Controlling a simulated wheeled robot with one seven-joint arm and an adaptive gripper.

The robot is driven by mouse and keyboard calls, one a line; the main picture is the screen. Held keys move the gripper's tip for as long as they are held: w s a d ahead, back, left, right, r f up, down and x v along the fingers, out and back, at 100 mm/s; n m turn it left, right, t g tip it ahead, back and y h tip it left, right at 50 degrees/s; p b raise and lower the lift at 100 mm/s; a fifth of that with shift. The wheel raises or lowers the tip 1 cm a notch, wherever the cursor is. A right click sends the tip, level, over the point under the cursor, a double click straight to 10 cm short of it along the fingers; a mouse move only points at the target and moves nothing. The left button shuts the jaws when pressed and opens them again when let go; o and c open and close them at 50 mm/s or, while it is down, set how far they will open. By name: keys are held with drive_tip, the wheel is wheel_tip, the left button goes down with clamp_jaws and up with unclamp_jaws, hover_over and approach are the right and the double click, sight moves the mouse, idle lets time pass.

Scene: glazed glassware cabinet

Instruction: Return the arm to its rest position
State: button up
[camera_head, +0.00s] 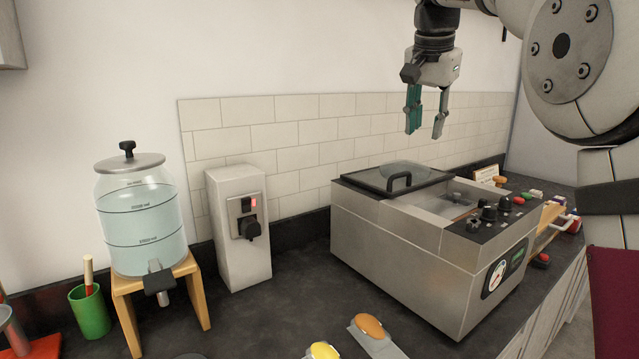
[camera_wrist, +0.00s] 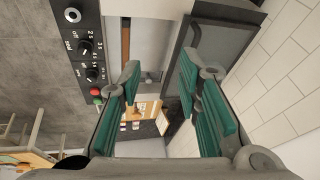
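My gripper (camera_head: 426,112) hangs at the end of my arm, pointing down, in the upper right of the head view. It is high above the steel machine and touches nothing. Its two fingers with green pads stand apart, and no object shows between them. In the wrist view the gripper (camera_wrist: 160,95) is also open and empty, with the machine's top below it. My arm comes in from the upper right of the head view.
The steel machine (camera_head: 390,255) has a dark-framed glass lid (camera_head: 385,178) and knobs. A glass water dispenser (camera_head: 140,225) on a wooden stand, a green cup (camera_head: 90,312) and a white switch box (camera_head: 240,230) stand left. Tiled wall (camera_head: 290,135) lies behind. Air around my gripper is clear.

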drive_tip(key=s+f+n+y, duration=0.1)
drive_tip(key=s+f+n, duration=0.2)
drive_tip(key=s, duration=0.7)
drive_tip(key=s+f+n+y, duration=0.1)
drive_tip(key=s+f+n, duration=0.15)
drive_tip(key=s, duration=0.85)
drive_tip(key=s+a+f+n, duration=0.3)
drive_tip(key=s+f+n, duration=0.1)
drive_tip(key=s+f, duration=1.1)
drive_tip(key=shift+s+f, duration=0.25)
drive_tip(key=shift+s, duration=0.75)
